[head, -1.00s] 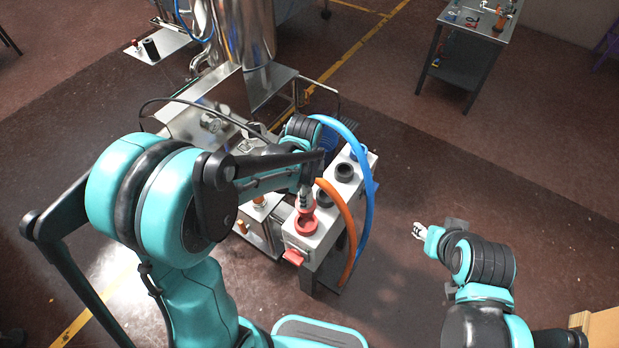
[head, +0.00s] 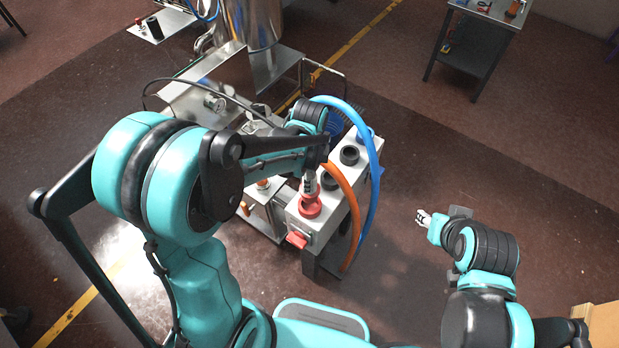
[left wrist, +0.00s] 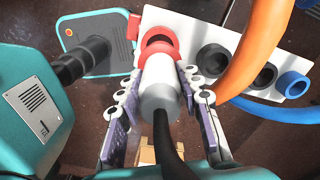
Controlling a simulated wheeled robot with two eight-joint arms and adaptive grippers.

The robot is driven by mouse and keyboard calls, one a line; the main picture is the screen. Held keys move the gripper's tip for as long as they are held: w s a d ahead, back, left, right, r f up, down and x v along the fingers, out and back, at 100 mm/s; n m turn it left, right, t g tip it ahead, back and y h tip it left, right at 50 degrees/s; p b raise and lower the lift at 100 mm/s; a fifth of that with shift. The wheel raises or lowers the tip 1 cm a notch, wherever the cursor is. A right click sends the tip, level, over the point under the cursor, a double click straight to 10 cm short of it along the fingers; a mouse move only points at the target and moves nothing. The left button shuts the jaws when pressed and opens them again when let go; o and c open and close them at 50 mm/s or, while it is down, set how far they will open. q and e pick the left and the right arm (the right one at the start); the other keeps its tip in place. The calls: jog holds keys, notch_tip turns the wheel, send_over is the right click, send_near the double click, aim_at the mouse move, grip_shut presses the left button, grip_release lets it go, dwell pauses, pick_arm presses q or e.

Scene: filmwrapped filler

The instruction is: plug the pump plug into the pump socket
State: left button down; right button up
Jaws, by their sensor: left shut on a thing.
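My left gripper (head: 311,184) is shut on the pump plug, a pale grey cylinder (left wrist: 160,92) with a black cable (left wrist: 168,140) trailing from its rear. The plug's red front end (left wrist: 153,60) points at the red socket (left wrist: 160,40) on a light grey box (head: 325,228). In the head view the plug stands right over the red socket (head: 310,208), roughly in line with it. The plug hides part of the opening, so I cannot tell how far it is in. My right gripper (head: 423,219) is empty, off to the right over the floor; its finger gap is unclear.
Black sockets (head: 349,155) and a blue one (left wrist: 293,84) line the same box. An orange hose (head: 352,215) and a blue hose (head: 377,180) arch close beside the plug. A red handle (head: 298,240) sticks out at the box's front. The steel machine (head: 205,105) stands behind.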

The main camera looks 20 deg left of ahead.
pick_arm(q)
jog(key=shift+f+b, duration=3.05)
jog(key=shift+f, duration=0.6)
jog(key=shift+s+f+b, duration=0.1)
jog(key=shift+f+b, duration=0.15)
jog(key=shift+b, duration=0.1)
jog(key=c, duration=1)
grip_release()
jog(key=shift+o, duration=0.2)
notch_tip(320, 180, up, 12)
jog(key=shift+s+a+f+n+b, duration=0.2)
jog(key=shift+s+n+b, duration=0.1)
jog(key=shift+n, duration=0.2)
jog(key=s+a+f+n+t+b, duration=0.2)
jog(key=s+f+n+t+b, duration=0.1)
jog(key=n, duration=0.4)
jog(key=s+a+f+n+t+b, duration=0.2)
jog(key=s+n+t+b, duration=0.1)
jog(key=s+n, duration=0.3)
jog(key=n+t, duration=0.1)
jog(key=n, duration=0.1)
jog(key=shift+s+f+n+b, duration=0.3)
jog(key=shift+f, duration=0.1)
